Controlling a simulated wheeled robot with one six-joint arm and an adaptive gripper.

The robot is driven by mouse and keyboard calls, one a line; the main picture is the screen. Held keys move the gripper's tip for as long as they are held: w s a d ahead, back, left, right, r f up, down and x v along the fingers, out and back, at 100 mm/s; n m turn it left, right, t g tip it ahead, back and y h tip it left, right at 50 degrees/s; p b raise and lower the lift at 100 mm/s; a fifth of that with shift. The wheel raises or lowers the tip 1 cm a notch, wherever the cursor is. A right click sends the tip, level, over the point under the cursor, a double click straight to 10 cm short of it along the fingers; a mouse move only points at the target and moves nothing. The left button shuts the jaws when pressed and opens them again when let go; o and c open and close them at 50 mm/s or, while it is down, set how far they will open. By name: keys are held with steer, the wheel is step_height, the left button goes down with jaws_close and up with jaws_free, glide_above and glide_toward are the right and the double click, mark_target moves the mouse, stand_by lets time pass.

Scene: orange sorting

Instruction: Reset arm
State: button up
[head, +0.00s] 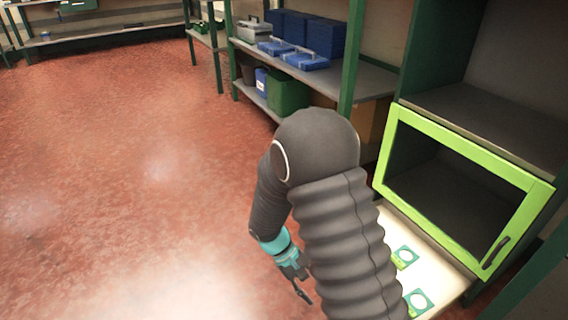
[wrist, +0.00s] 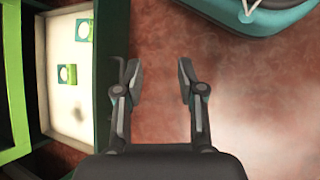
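My gripper (wrist: 160,82) is open in the wrist view, its two fingers spread apart with only red floor between them. In the head view my gripper (head: 302,283) hangs low to the left of my dark sleeved arm and points down toward the floor. My arm is bent, and its sleeve covers part of the shelving behind it. No orange is visible in either view.
A white surface (head: 450,276) with green square markers (head: 405,256) lies right of my arm, below a green-framed cabinet door (head: 518,180). Shelves with blue bins (head: 322,38) and a green bin (head: 288,94) stand behind. The red floor (head: 130,190) at left is clear.

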steer(key=s+d+r+m+t+y+p, duration=0.2)
steer(key=s+r+t, duration=0.1)
steer(key=r, duration=0.9)
steer(key=s+d+r+m+t+y+p, duration=0.2)
steer(key=s+d+r+t, duration=0.1)
steer(key=r, duration=0.9)
steer(key=s+d+r+m+t+y+p, duration=0.1)
steer(key=s+r, duration=0.4)
steer(key=r, duration=0.7)
steer(key=d+t+y+p, duration=0.1)
steer(key=d+t, duration=0.1)
steer(key=shift+s+d+m+t+y, duration=0.15)
steer(key=shift+s+m+t+y, duration=0.15)
steer(key=shift+m+t+y, duration=0.1)
steer(key=shift+r, duration=0.1)
